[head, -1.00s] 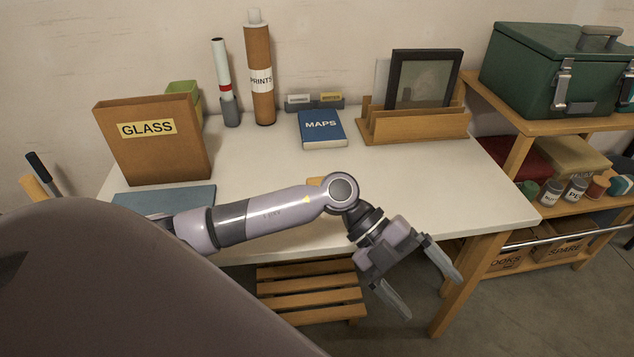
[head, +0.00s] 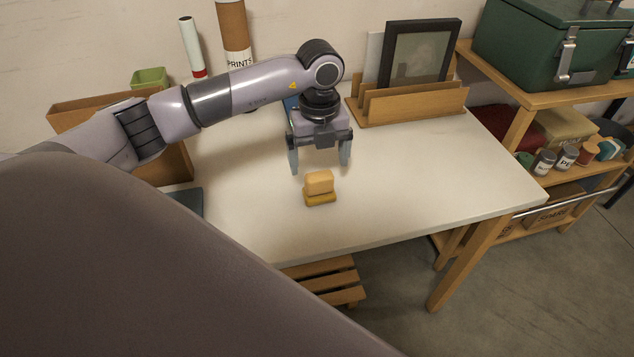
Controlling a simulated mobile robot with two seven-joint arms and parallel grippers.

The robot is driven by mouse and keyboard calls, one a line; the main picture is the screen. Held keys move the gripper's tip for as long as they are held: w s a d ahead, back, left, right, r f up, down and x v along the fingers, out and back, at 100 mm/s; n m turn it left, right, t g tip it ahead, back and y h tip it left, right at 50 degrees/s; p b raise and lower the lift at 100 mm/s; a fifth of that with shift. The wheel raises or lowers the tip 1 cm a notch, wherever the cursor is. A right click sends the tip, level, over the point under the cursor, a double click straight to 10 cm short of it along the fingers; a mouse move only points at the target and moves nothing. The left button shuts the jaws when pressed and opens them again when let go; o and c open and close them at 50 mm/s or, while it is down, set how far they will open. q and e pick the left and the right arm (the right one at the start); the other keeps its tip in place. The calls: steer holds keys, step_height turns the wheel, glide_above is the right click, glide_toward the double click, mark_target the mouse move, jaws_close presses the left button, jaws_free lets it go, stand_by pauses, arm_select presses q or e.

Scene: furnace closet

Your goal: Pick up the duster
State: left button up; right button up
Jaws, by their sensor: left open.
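The duster (head: 319,188) looks like a small yellow-orange block with a darker yellow lower layer. It lies on the white table (head: 400,200), near the front edge. My left gripper (head: 320,160) is open, its two fingers pointing down above the table. It is just behind the duster in the picture, and nothing is between its fingers. The gap between fingertips and duster is hard to judge. My right gripper is not in view.
A wooden file rack (head: 420,107) with a dark picture frame (head: 422,52) stands behind to the right. A blue book is mostly hidden behind my gripper. The table right of the duster is clear.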

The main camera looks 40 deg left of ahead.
mark_target(320, 174)
arm_select(q)
step_height(320, 174, down, 7)
steer(key=shift+d+r+p, duration=0.1)
steer(key=shift+r+p, duration=0.05)
steer(key=shift+p, duration=0.3)
steer(key=c, duration=1)
steer(key=shift+r, duration=0.1)
step_height(320, 174, up, 20)
steer(key=shift+f+b, duration=0.1)
steer(key=shift+b, duration=0.35)
steer(key=o, duration=0.5)
steer(key=c, duration=0.3)
